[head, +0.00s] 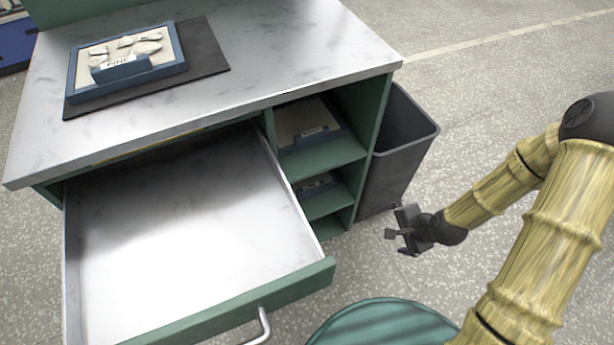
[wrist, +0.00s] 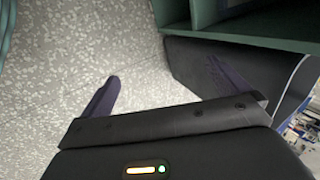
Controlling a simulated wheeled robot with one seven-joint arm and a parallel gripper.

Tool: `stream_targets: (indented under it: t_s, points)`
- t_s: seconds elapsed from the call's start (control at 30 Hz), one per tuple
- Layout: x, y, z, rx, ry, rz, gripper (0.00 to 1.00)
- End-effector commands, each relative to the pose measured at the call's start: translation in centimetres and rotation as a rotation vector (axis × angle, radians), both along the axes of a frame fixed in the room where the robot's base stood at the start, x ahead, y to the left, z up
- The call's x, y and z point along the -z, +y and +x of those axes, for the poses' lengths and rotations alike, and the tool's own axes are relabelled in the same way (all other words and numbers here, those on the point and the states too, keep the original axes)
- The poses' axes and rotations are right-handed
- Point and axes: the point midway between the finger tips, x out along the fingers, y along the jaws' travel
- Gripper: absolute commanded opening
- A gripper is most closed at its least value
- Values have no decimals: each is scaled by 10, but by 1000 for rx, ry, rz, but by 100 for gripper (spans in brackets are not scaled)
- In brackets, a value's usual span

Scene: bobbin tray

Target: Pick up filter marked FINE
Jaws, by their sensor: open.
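The filter marked FINE (head: 122,60) is a blue-framed panel with pale, crumpled-looking material and a blue label tab. It lies on a dark mat (head: 205,50) on the desk top at the upper left of the head view. My gripper (head: 398,238) is open and empty, low to the right of the desk and far from this filter. In the wrist view, its two fingers (wrist: 165,85) are spread over the speckled floor and the dark bin, with nothing between them.
The desk's drawer (head: 190,220) is pulled out and empty. Green shelves (head: 325,155) beside it hold an upper filter (head: 300,125) and a lower one (head: 318,184); their labels are unreadable. A dark bin (head: 400,150) stands right of the desk. A green round seat (head: 385,325) is in front.

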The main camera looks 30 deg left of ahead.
Motion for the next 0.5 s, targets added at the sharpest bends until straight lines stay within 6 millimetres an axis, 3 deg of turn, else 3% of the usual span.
stream_targets:
  t_s: [0.03, 0.2, 0.5]
  points:
    - [12, 12, -4, 48, 28, 60, 100]
    - [38, 52, -13, 237, 110, 271, 100]
    - [57, 115, -29, 628, 315, 677, 100]
